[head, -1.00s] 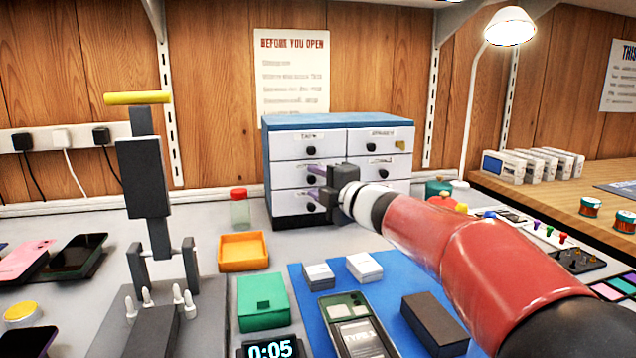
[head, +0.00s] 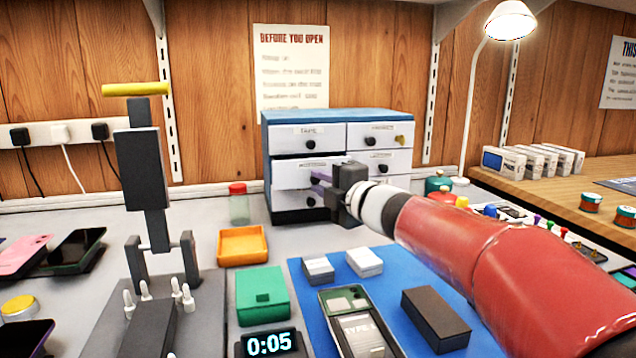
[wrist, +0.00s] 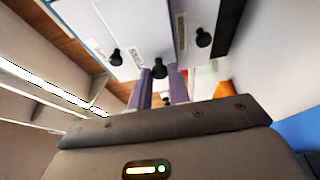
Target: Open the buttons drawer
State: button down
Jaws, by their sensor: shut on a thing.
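A white drawer cabinet with a blue top (head: 335,117) stands against the back wall, with two columns of drawers and dark round knobs. The middle-left drawer (head: 290,175), whose label is too small to read surely, stands out slightly, with a dark gap above its front. My gripper (head: 322,183) is at that drawer's front, its purple fingers shut on the knob. In the wrist view the dark knob (wrist: 158,69) sits between the fingertips (wrist: 160,78). My gripper hides part of the drawer front and its knob in the head view.
The top-left drawer (head: 290,137) and the right-column drawers look shut. A red-lidded jar (head: 239,207) and an orange tray (head: 243,246) stand left of the cabinet. A green box (head: 262,290) and a blue mat (head: 308,290) with phone parts lie in front.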

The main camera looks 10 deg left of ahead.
jog(key=s+d, duration=0.3)
jog(key=s, duration=0.4)
jog(key=shift+s+d+b, duration=0.25)
jog(key=shift+d+b, duration=0.05)
jog(key=shift+d, duration=0.1)
jog(key=c, duration=1.3)
grip_release()
jog(key=shift+v, duration=3.9)
